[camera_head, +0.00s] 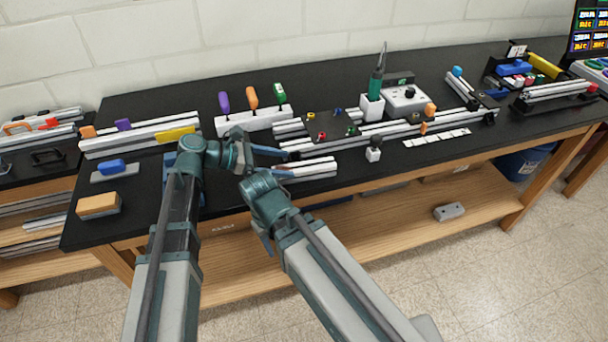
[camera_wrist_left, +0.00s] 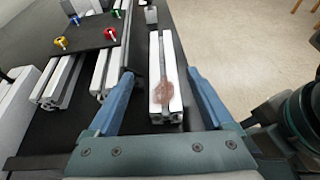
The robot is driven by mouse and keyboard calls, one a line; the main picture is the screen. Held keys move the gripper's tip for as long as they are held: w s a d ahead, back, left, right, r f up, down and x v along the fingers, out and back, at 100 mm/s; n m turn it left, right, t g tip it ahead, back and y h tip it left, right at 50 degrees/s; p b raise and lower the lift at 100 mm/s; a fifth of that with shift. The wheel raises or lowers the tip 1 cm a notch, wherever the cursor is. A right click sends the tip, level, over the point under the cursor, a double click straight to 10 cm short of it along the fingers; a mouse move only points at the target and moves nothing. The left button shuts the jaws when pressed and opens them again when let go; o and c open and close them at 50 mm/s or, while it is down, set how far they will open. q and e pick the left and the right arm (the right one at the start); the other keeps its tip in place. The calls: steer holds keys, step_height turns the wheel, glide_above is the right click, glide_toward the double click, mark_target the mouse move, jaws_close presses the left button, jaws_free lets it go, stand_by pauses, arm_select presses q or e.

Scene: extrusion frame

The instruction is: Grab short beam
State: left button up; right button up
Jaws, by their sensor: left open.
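The short beam (camera_wrist_left: 156,64) is a silver slotted extrusion with a brownish blurred patch on its top. In the left wrist view it lies between the two blue fingers of my left gripper (camera_wrist_left: 158,76), with a gap on each side. The gripper is open. In the head view the short beam (camera_head: 312,170) lies near the front edge of the black bench, just right of my left gripper (camera_head: 283,161). My right arm crosses in front of the bench edge; its fingers cannot be made out clearly.
A dark plate (camera_wrist_left: 84,36) with coloured knobs lies on longer beams (camera_wrist_left: 60,82) beside the short beam. A small block (camera_head: 373,154) stands to its right. A white holder with coloured-handled tools (camera_head: 255,121) stands behind. My right arm is close to my left gripper.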

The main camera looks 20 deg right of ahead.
mark_target(303, 166)
arm_select(q)
steer(key=shift+x, duration=0.8)
steer(key=b+x, duration=0.1)
steer(key=x, duration=0.1)
steer(key=b+x, duration=0.1)
steer(key=x, duration=0.1)
steer(key=shift+s+d, duration=0.2)
steer(key=shift+d, duration=0.4)
jaws_close()
